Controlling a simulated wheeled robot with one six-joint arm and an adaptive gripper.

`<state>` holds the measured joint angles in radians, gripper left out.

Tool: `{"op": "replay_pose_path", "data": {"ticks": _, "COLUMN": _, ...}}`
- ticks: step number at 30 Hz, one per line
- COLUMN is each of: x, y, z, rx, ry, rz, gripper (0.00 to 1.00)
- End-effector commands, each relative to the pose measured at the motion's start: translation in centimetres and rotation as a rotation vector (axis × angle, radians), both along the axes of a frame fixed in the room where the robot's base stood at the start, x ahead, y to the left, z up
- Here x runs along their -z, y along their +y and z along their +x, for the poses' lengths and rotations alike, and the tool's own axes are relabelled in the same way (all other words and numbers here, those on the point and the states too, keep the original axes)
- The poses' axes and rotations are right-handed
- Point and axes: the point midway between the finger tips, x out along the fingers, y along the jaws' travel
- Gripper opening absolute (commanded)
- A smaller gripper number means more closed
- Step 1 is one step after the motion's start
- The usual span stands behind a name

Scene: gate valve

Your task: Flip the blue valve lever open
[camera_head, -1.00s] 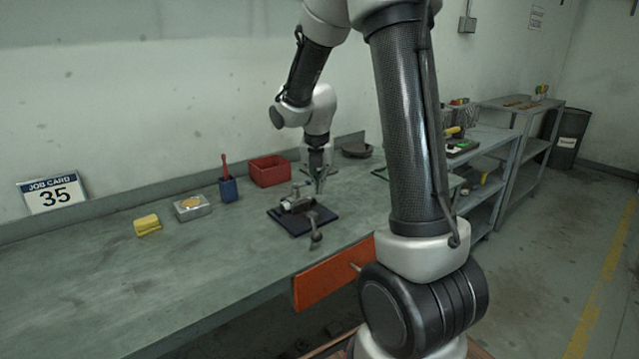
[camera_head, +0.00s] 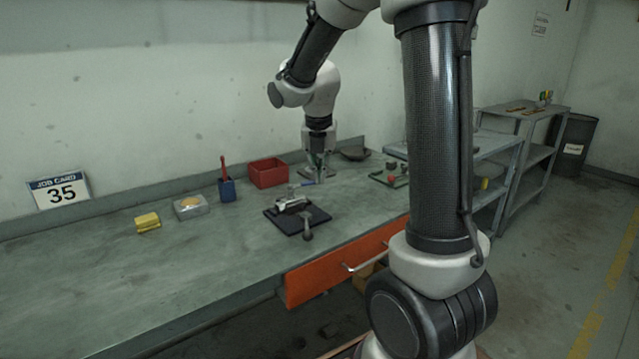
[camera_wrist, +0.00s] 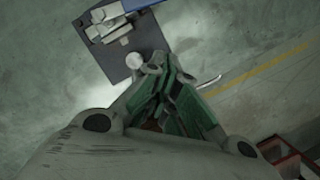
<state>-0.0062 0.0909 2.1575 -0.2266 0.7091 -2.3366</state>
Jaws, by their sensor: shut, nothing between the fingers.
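The valve (camera_head: 291,204) is a grey metal body on a dark square plate (camera_head: 318,214) on the bench, with a rounded grey end hanging toward the front. In the wrist view the valve (camera_wrist: 110,22) is at the upper left on its dark blue plate (camera_wrist: 155,38). A small blue bar (camera_head: 307,184) shows behind the valve in the head view, below my gripper; I cannot tell for sure that it is the lever. My gripper (camera_head: 317,175) is behind the valve, shut and empty. In the wrist view its closed green-padded fingers (camera_wrist: 157,66) point toward the plate.
A red bin (camera_head: 268,173) stands left of my gripper, with a blue cup (camera_head: 227,190), a small tin (camera_head: 191,207) and a yellow block (camera_head: 147,222) further left. A dark round dish (camera_head: 354,153) lies behind.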

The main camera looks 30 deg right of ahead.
Motion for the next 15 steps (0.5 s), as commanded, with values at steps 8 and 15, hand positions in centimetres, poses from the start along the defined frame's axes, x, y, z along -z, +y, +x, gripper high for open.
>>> {"op": "replay_pose_path", "data": {"ticks": 8, "x": -3.2, "y": 0.1, "z": -0.8, "rx": 0.000, "ry": -0.001, "rz": 0.001, "gripper": 0.00}}
{"op": "replay_pose_path", "data": {"ticks": 15, "x": -3.5, "y": 0.1, "z": -0.9, "rx": 0.000, "ry": 0.001, "rz": 0.001, "gripper": 0.00}}
